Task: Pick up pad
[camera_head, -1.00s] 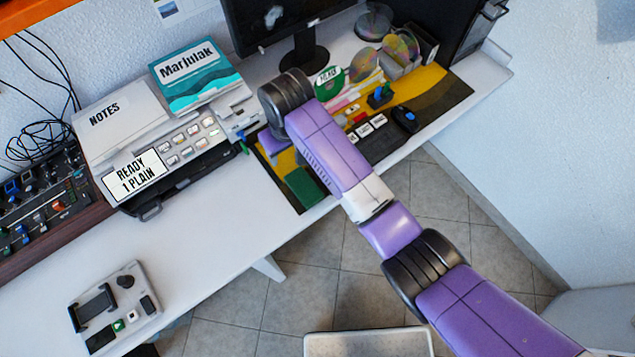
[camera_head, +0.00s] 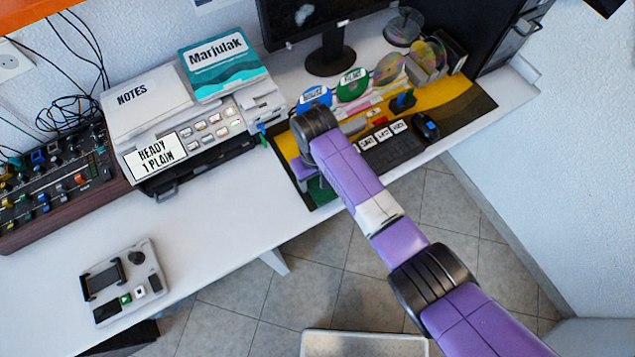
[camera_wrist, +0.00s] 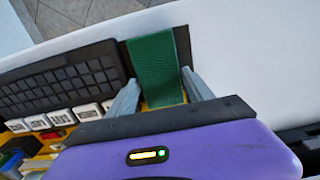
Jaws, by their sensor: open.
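The green pad (camera_wrist: 155,70) lies at the edge of the desk mat, beside the black keyboard. In the head view the pad (camera_head: 322,191) is partly hidden by my arm and gripper. My gripper (camera_wrist: 160,84) is open, with its two grey fingers on either side of the pad in the wrist view. Nothing is held. I cannot tell how high the fingertips are above the mat. In the head view only a purple part of my gripper shows beside my arm.
The keyboard (camera_wrist: 62,80) is close to the left finger in the wrist view. A printer (camera_head: 190,150) stands left of the mat. The white desk front (camera_head: 215,225) is largely clear.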

